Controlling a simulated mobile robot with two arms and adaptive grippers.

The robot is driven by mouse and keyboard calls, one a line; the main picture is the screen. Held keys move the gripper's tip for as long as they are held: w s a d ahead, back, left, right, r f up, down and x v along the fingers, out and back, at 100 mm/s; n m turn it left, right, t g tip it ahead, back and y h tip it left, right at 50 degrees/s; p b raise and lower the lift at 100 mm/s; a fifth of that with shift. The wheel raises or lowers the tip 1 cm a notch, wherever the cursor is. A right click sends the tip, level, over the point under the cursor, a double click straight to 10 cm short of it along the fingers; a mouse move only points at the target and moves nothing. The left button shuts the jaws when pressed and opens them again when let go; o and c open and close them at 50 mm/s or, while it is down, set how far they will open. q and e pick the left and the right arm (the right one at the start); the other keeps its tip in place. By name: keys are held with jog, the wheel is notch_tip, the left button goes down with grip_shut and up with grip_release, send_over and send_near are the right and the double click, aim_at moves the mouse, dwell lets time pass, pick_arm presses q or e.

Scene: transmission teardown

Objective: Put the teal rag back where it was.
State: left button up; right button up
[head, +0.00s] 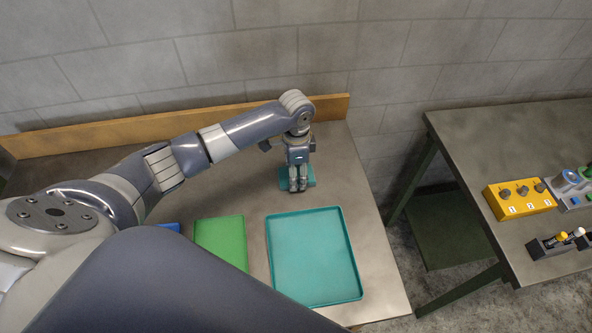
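The teal rag (310,176) is a small patch on the brown-grey workbench, near its right end and behind the teal tray. My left gripper (297,187) points down over it, and the rag shows on both sides of the fingers. The two fingers look close together. I cannot see whether cloth is between them, or whether the rag is resting on the bench or slightly raised. My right gripper is not in view.
A teal tray (312,255), looking empty, lies in front of the rag, with a green tray (222,240) and a blue item (170,227) to its left. A wooden backboard (235,107) edges the bench. Across a gap, another table (465,150) holds a yellow numbered box (520,199).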

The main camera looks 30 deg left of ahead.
pick_arm(q)
jog(key=shift+f, duration=0.1)
jog(key=o, duration=1)
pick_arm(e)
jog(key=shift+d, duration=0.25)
pick_arm(q)
notch_tip(320, 180, up, 12)
jog(key=shift+r+b, duration=0.15)
jog(key=shift+b, duration=0.7)
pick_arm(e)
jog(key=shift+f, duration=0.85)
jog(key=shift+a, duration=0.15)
